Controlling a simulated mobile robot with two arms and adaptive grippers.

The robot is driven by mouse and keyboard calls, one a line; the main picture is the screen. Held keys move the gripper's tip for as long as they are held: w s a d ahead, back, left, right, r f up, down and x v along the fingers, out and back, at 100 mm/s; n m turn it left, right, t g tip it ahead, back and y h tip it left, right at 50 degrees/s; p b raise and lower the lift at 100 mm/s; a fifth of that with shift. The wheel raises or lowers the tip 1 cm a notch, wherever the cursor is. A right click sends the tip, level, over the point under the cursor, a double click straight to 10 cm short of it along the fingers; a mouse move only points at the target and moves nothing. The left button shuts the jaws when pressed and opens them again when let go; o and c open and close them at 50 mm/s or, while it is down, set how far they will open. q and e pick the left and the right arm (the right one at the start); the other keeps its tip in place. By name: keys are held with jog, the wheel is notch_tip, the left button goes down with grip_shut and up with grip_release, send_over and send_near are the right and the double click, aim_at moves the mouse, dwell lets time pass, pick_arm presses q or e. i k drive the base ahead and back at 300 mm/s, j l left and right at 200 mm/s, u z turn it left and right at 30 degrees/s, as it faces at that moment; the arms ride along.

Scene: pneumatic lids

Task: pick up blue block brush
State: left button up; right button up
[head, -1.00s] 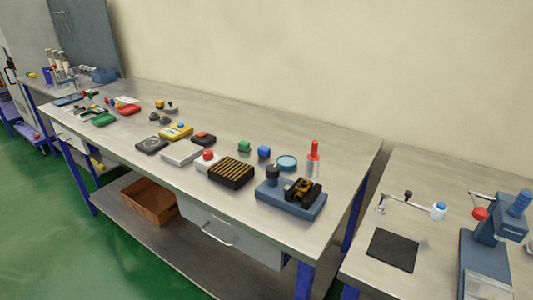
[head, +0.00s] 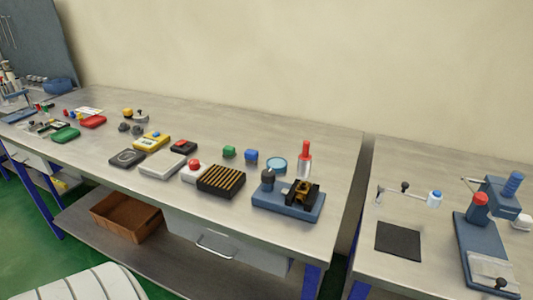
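A small blue block (head: 251,155) stands on the metal workbench (head: 330,165), towards its right part. It is probably the blue block brush; bristles cannot be made out at this size. It sits just right of a similar green block (head: 229,152) and left of a round light-blue dish (head: 277,165). Nothing holds it. Neither of my grippers is in view.
In front of the blue block are a black slotted tray (head: 221,181) and a blue-based fixture (head: 288,203). A red-topped bottle (head: 305,160) stands to the right. The bench behind the blocks is clear. A second bench (head: 450,190) stands at right.

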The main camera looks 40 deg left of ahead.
aim_at(251, 155)
jog(key=k+j+z, duration=0.1)
jog(key=j, duration=0.35)
jog(key=k+j+z, duration=0.1)
jog(key=k+j, duration=0.15)
jog(key=j, duration=0.2)
jog(key=k+j+z, duration=0.1)
jog(key=j, duration=0.35)
jog(key=k+j+z, duration=0.1)
jog(key=k+j, duration=0.2)
jog(key=k+j+z, duration=0.1)
jog(key=j, duration=0.4)
jog(key=k, duration=0.1)
